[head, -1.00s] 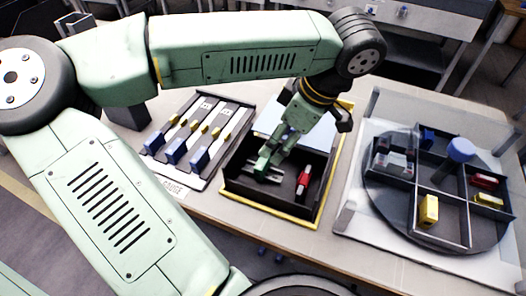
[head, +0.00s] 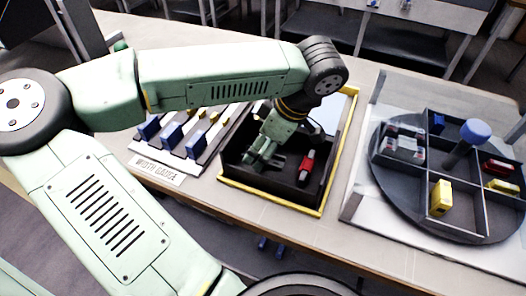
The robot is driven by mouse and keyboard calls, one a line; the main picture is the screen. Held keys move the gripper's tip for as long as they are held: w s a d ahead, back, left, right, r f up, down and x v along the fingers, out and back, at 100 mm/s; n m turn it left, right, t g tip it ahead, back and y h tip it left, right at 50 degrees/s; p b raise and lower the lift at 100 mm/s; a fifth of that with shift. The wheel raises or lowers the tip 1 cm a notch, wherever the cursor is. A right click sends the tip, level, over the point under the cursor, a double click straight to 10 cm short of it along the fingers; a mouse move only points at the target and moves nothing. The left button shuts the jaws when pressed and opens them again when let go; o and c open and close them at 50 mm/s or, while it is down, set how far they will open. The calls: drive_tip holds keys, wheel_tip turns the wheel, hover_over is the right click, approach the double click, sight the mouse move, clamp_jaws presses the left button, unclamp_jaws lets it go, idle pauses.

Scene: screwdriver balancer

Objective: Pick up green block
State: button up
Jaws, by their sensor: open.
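My gripper (head: 262,161) is open and points down into the left part of a black bin with a yellow rim (head: 268,204). I cannot make out a green block in the bin; my pale green gripper and wrist cover part of its left side. A red and dark block (head: 306,168) lies in the bin to the right of my gripper, apart from it. A small green thing (head: 122,45) shows at the back left beyond my arm, too small to tell what it is.
A width gauge board (head: 157,170) with blue and yellow sliders stands left of the bin, partly behind my arm. At right, a round divided tray (head: 399,217) holds yellow (head: 441,198), red (head: 499,167) and other blocks around a blue-topped post (head: 474,132).

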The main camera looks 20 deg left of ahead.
drive_tip(key=shift+c, duration=0.6)
drive_tip(key=c, duration=0.6)
drive_tip(key=shift+c, duration=0.2)
drive_tip(key=shift+r, duration=0.15)
wheel_tip(320, 180, up, 12)
drive_tip(key=p, duration=0.6)
drive_tip(key=shift+r, duration=0.25)
